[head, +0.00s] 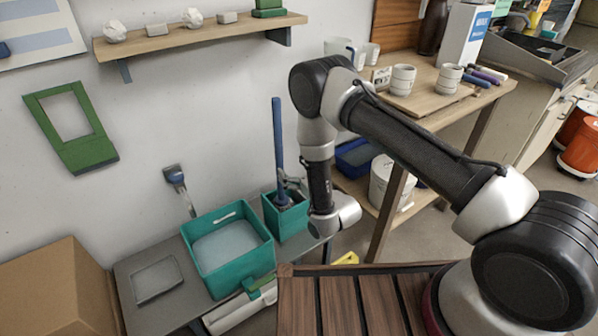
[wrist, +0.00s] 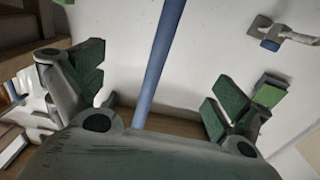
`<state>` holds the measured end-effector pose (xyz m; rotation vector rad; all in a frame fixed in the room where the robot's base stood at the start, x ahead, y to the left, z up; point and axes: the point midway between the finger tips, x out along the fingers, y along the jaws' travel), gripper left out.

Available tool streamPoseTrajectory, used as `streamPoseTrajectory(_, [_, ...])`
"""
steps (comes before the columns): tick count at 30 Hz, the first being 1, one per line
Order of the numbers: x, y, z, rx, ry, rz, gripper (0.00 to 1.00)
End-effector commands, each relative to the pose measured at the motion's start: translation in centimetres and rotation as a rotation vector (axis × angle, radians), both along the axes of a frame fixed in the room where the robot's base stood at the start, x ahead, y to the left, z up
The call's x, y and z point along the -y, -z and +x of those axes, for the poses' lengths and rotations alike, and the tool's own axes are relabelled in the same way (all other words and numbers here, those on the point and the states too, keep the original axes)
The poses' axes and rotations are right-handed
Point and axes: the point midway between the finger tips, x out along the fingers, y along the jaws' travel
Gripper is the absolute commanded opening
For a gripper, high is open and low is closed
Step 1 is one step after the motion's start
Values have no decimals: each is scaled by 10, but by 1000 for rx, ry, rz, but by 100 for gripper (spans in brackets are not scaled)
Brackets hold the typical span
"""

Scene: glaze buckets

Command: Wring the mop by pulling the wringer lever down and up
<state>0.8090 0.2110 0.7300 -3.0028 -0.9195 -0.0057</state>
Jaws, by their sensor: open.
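A long blue pole (head: 277,140) stands nearly upright from a small teal bucket (head: 287,222). I cannot tell whether it is the wringer lever or the mop handle. No mop head can be made out; the bucket's inside is mostly hidden. My gripper (head: 288,187) is at the pole's lower part, just above the bucket, partly hidden by my wrist. In the wrist view my gripper (wrist: 182,82) is open, its green-padded fingers wide apart. The blue pole (wrist: 163,55) runs through the view between them, with clear gaps on both sides.
A larger teal tub (head: 232,278) of pale liquid stands left of the bucket on a grey bench (head: 135,305). A wall fixture with a blue part (head: 174,175) is behind it. A wooden shelf unit (head: 440,118) with cups stands right, and a slatted wooden surface (head: 298,305) in front.

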Motion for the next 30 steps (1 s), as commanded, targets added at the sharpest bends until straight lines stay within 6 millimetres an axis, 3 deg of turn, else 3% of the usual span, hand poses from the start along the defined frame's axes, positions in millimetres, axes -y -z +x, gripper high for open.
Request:
streamPoseTrajectory(9, [-38, -1, 57, 1, 0, 1, 100])
streamPoseTrajectory(15, [-56, 0, 83, -2, 0, -2, 100])
streamPoseTrajectory(26, [-62, 0, 92, -3, 0, -2, 100])
streamPoseTrajectory(27, [-62, 0, 91, -3, 0, -2, 98])
streamPoseTrajectory(30, [-61, 0, 91, -3, 0, -2, 80])
